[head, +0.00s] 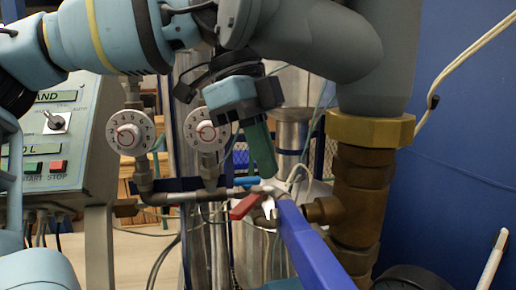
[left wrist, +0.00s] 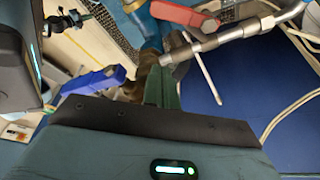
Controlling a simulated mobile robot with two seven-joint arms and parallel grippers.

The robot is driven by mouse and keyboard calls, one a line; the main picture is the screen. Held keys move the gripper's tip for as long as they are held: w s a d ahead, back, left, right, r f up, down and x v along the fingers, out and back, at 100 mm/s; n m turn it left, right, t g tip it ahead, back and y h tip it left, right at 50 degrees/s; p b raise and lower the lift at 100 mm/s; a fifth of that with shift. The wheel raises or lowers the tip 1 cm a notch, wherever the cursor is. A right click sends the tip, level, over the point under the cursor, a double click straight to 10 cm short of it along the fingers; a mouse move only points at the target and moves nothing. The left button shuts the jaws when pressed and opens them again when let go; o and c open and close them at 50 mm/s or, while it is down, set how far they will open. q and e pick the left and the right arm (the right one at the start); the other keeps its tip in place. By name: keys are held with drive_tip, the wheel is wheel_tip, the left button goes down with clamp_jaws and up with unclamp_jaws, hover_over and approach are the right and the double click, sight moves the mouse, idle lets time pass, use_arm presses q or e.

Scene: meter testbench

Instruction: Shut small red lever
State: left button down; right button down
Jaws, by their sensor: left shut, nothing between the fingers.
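The small red lever (head: 244,206) sits on the thin pipe near the middle of the head view, slanting down to the left. In the left wrist view the red lever (left wrist: 184,14) is at the top, beside the pipe. My left gripper (head: 266,174) is shut and empty. Its green fingers point down, with their tips just above and right of the red lever, close to the valve. In the left wrist view the fingers (left wrist: 160,75) reach up toward the pipe. Whether they touch it, I cannot tell. My right gripper is not in view.
A large blue lever (head: 310,246) slopes down right from beside the valve. A small blue handle (head: 246,181) lies on the same pipe. Two white dials (head: 130,132) stand behind. A control panel (head: 60,135) is at left, a thick brown pipe (head: 358,195) at right.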

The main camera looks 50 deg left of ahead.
sight(250, 195)
use_arm(q)
drive_tip(key=f, duration=0.6)
drive_tip(key=shift+s+a+p, duration=0.15)
drive_tip(key=shift+a+p, duration=0.1)
drive_tip(key=shift+p, duration=0.05)
drive_tip(key=shift+s+a+f, duration=0.1)
drive_tip(key=shift+s+a, duration=0.1)
drive_tip(key=shift+a, duration=0.3)
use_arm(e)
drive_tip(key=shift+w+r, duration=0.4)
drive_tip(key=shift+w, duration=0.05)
use_arm(q)
drive_tip(key=shift+a, duration=0.1)
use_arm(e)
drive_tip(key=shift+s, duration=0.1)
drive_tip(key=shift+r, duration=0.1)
use_arm(q)
drive_tip(key=shift+s+m+p, duration=0.1)
drive_tip(key=shift+m+p, duration=0.2)
drive_tip(key=shift+a+m, duration=0.15)
drive_tip(key=shift+m, duration=0.35)
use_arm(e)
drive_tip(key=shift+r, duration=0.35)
